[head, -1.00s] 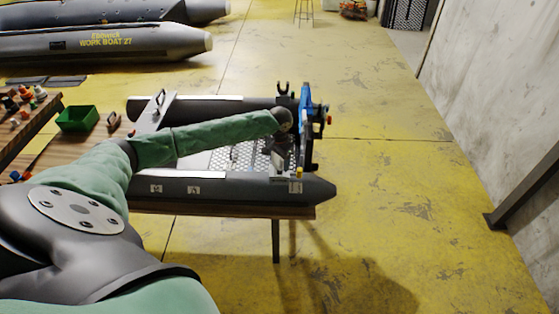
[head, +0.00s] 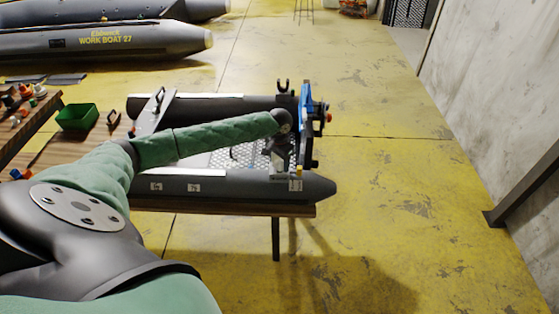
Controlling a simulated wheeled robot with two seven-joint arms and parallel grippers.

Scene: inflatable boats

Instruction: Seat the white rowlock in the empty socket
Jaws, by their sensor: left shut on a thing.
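A small grey inflatable boat (head: 235,188) lies on a wooden bench, its near tube toward me. My left gripper (head: 279,174) is low over the right end of this tube, pointing down and shut on a small pale thing, the white rowlock, mostly hidden by the gripper. A pale patch (head: 296,184) sits on the tube just right of the gripper; I cannot make out a socket opening there. A dark forked rowlock (head: 284,87) stands upright on the far tube. My right gripper is out of view.
A blue upright part (head: 304,112) with dark fittings stands at the boat's right end, close to my left wrist. A green bin (head: 77,117) and small parts are on the left. A large work boat (head: 100,42) lies behind. The yellow floor at right is clear.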

